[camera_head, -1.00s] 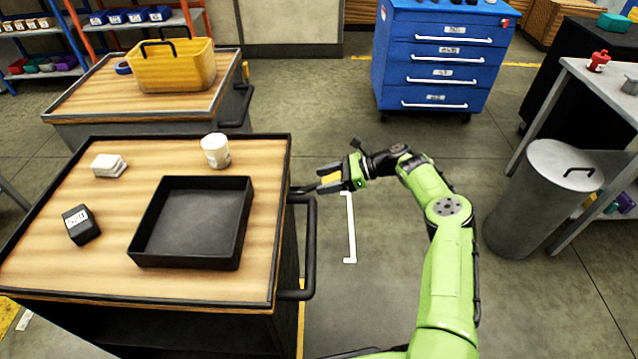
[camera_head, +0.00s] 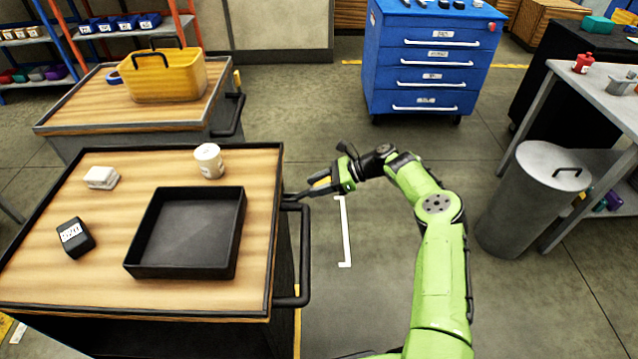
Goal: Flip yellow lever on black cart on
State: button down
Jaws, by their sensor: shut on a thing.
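The black cart (camera_head: 120,292) stands at the left with a wood top, a dark rim and a black side handle (camera_head: 306,255). My gripper (camera_head: 312,188) is beside the cart's right edge, near the handle's far end.
On the cart are a black tray (camera_head: 188,267), a white cup (camera_head: 208,162), white blocks (camera_head: 101,178) and a black box (camera_head: 75,237). A second cart (camera_head: 120,127) with a yellow bin (camera_head: 164,82) stands behind. A grey trash can (camera_head: 528,210) is at right; floor between is open.

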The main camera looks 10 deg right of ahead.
aim_at(302, 193)
jog(key=r+h+p, duration=0.1)
jog(key=a+h+p, duration=0.1)
jog(key=p, duration=0.1)
jog(key=shift+w+a+r, duration=0.1)
jog(key=shift+a+r, duration=0.1)
jog(key=shift+r, duration=0.2)
jog(key=shift+w+a+r+g+h+p, duration=0.1)
jog(key=shift+a+r+g+h+p, duration=0.15)
jog(key=shift+h+p, duration=0.3)
jog(key=shift+w+a+r+g+h+p, duration=0.15)
jog(key=shift+a+h+p, duration=0.15)
jog(key=shift+h+p, duration=0.2)
jog(key=shift+w+a+h+p, duration=0.1)
jog(key=shift+a+h+p, duration=0.5)
jog(key=shift+a+h, duration=0.5)
jog(key=shift+w+a+g+h+p, duration=0.1)
jog(key=shift+a+g+h+p, duration=0.15)
jog(key=shift+a+h, duration=0.4)
jog(key=shift+w+a+g+h+p, duration=0.1)
jog(key=shift+a+g+h+p, duration=0.15)
jog(key=shift+h, duration=0.65)
jog(key=c, duration=0.7)
grip_release()
